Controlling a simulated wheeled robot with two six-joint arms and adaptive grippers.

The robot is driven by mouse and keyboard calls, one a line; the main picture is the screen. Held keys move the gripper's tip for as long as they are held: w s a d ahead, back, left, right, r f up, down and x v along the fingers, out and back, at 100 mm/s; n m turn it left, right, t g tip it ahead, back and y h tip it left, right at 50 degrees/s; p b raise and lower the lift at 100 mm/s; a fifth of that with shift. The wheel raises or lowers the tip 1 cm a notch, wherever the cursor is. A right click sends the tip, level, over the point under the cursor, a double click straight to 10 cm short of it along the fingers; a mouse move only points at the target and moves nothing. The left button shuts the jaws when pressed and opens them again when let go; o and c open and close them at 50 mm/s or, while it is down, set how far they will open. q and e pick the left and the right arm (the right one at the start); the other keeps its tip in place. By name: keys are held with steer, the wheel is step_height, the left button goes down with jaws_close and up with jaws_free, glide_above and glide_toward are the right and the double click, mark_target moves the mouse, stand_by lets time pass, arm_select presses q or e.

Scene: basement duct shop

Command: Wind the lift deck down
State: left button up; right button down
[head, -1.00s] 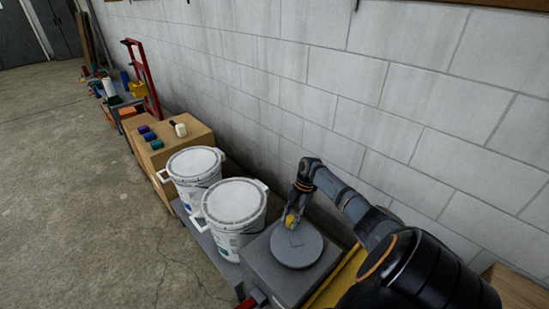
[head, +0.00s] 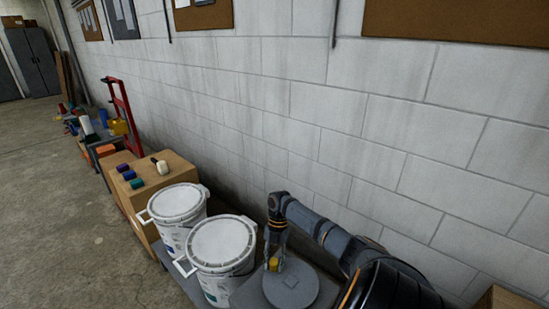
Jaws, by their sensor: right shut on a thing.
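My right gripper (head: 274,250) reaches down from the arm at the right and is shut on a small yellow knob (head: 273,265) at the far-left edge of a round grey disc (head: 298,292). The fingertips are small and partly hidden. The disc lies flat on a grey box-like housing (head: 245,296), cut off by the bottom edge. A grey deck (head: 170,264) shows as a narrow strip under two white lidded buckets, the nearer bucket (head: 222,245) and the farther bucket (head: 177,205). Its height above the floor is hard to tell. My left gripper is not in view.
A cardboard box (head: 172,182) with several small coloured items stands behind the buckets. Beyond it are a red-handled cart (head: 119,105) and clutter. A block wall (head: 300,110) runs close along the right. The concrete floor (head: 50,220) at left is open.

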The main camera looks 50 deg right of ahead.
steer(key=shift+a+f, duration=0.1)
steer(key=shift+a, duration=0.05)
steer(key=c, duration=1)
jaws_free()
steer(key=shift+r, duration=0.2)
steer(key=v, duration=1.1)
steer(key=shift+d+r, duration=0.25)
steer(key=shift+d, duration=0.05)
